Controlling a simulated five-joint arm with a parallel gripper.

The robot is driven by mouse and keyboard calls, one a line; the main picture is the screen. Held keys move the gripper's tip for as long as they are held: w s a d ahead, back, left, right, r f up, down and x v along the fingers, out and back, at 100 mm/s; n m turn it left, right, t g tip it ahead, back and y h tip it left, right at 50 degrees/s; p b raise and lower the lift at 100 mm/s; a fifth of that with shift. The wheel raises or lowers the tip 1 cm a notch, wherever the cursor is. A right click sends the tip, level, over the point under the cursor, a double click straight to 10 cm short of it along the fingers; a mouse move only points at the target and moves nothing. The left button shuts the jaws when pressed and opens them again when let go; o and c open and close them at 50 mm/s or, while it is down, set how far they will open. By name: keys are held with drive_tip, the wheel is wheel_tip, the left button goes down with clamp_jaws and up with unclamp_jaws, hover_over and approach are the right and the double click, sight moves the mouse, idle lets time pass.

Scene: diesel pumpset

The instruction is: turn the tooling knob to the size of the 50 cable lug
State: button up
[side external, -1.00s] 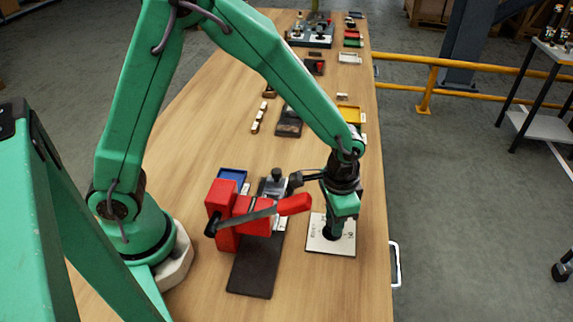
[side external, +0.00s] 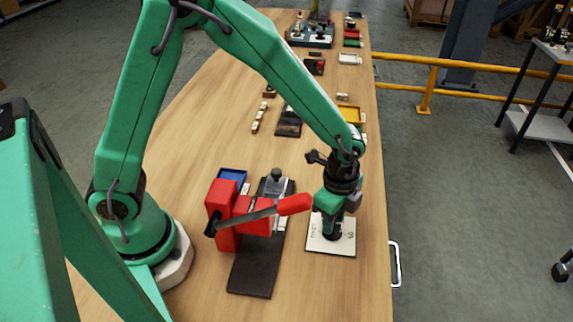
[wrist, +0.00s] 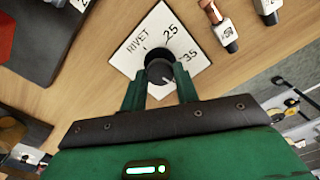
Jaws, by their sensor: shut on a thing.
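The tooling knob (wrist: 158,72) is a round black knob on a white square plate (wrist: 140,48). The plate is printed RIVET, 25 and 35 in the wrist view; the part under my gripper is hidden. My gripper (wrist: 160,88) points down over the plate and is shut on the knob, with one green finger on each side. A small light mark shows on the knob's lower right, towards 35, but its exact setting is hard to tell. In the side view the plate (side external: 318,244) lies near the table's right edge, with my gripper (side external: 333,232) upright on it. I cannot identify the 50 cable lug.
A red lever tool (side external: 228,228) on a dark base stands just left of the plate, its red-tipped handle close to my gripper. Small labelled pieces (wrist: 222,30) lie beyond the plate. A blue tray (side external: 232,176) and a yellow tray (side external: 350,113) stand farther back.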

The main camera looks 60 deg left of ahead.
drive_tip(key=shift+r+m, duration=0.1)
drive_tip(key=shift+m, duration=0.7)
drive_tip(key=o, duration=1)
drive_tip(key=shift+r, duration=0.1)
drive_tip(key=shift+r, duration=3.75)
